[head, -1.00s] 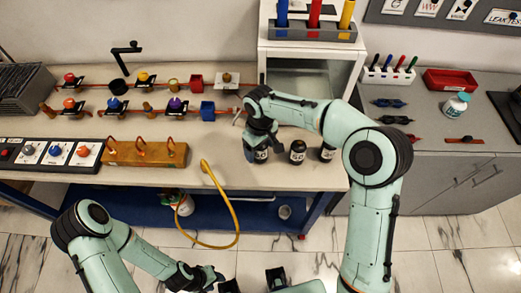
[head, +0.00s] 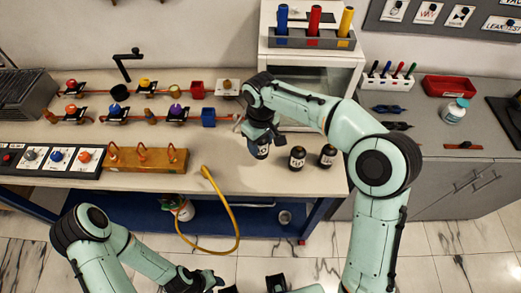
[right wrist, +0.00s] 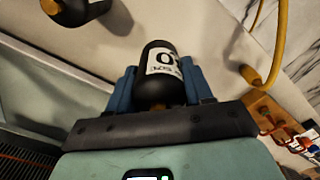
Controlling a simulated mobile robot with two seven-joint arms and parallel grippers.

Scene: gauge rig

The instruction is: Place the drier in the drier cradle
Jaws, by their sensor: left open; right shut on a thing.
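My right gripper (head: 260,138) is shut on a black bottle-shaped canister (head: 259,150) with a white label, likely the drier, and holds it just above the bench. In the right wrist view the canister (right wrist: 161,68) sits between the blue fingers (right wrist: 160,92); its label is only partly readable. Two similar black canisters (head: 297,158) (head: 327,156) stand upright to its right. I cannot tell for sure which fixture is the drier cradle; the bench rig (head: 140,108) has several small mounts along red lines. My left gripper (head: 212,277) is open and empty, low in front of the bench.
A wooden block with copper hooks (head: 146,160) and a knob panel (head: 50,158) line the bench's front left. A yellow hose (head: 232,212) hangs over the front edge. A white cabinet (head: 262,60) stands behind the right arm. The bench around the canisters is clear.

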